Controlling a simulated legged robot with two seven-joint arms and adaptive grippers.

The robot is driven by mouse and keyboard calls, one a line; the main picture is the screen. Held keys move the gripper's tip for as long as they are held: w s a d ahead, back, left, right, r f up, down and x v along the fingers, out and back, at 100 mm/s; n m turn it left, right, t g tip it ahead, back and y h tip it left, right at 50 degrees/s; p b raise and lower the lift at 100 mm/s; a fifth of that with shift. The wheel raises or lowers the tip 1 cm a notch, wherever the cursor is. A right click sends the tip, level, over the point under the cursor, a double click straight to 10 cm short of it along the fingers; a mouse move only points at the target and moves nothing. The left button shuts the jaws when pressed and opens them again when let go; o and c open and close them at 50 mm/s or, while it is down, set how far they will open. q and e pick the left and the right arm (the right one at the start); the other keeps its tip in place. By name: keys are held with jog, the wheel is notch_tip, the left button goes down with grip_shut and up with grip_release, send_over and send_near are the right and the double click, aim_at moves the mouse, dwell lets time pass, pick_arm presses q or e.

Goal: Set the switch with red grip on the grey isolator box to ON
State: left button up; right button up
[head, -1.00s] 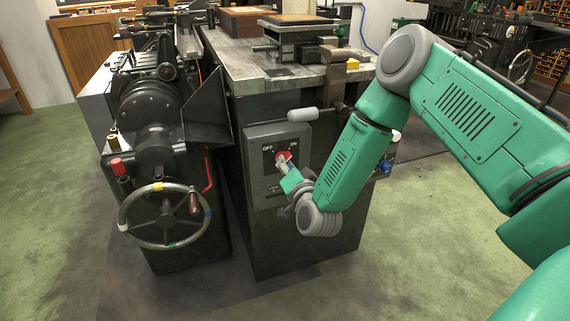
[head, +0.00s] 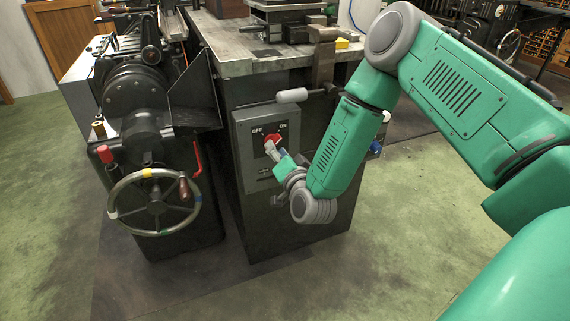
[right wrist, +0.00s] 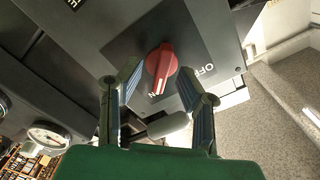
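The grey isolator box (head: 250,178) is on the dark side of the workbench, with OFF marked at left and ON at right. Its red grip switch (head: 270,139) is partly hidden by my right gripper (head: 271,149) in the head view. In the right wrist view the red grip (right wrist: 162,68) shows clearly, its narrow end pointing at the partly covered ON label; OFF stands to its right. My right gripper (right wrist: 159,72) is open, one finger on each side of the grip, with visible gaps. My left gripper is not in view.
A light grey cylindrical handle (head: 291,96) juts out just above the box. A lathe with a handwheel (head: 154,203) stands close on the left. The workbench top (head: 230,50) lies above. Green floor (head: 400,225) is clear at right.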

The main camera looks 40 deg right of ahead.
jog(key=v, duration=1)
jog(key=shift+s, duration=0.15)
jog(key=shift+a+f, duration=0.1)
jog(key=s+a+f+n+g+y+p, duration=0.5)
jog(key=s+a+f+n+g+p, duration=0.3)
jog(key=s, duration=0.3)
jog(key=s+d+n+g+h+p, duration=0.1)
jog(key=s+n+g, duration=0.3)
jog(key=s+g, duration=0.5)
jog(key=s+d+p, duration=0.1)
jog(key=s, duration=0.6)
jog(key=shift+f, duration=0.4)
jog(key=shift+s, duration=0.1)
jog(key=shift+a, duration=0.1)
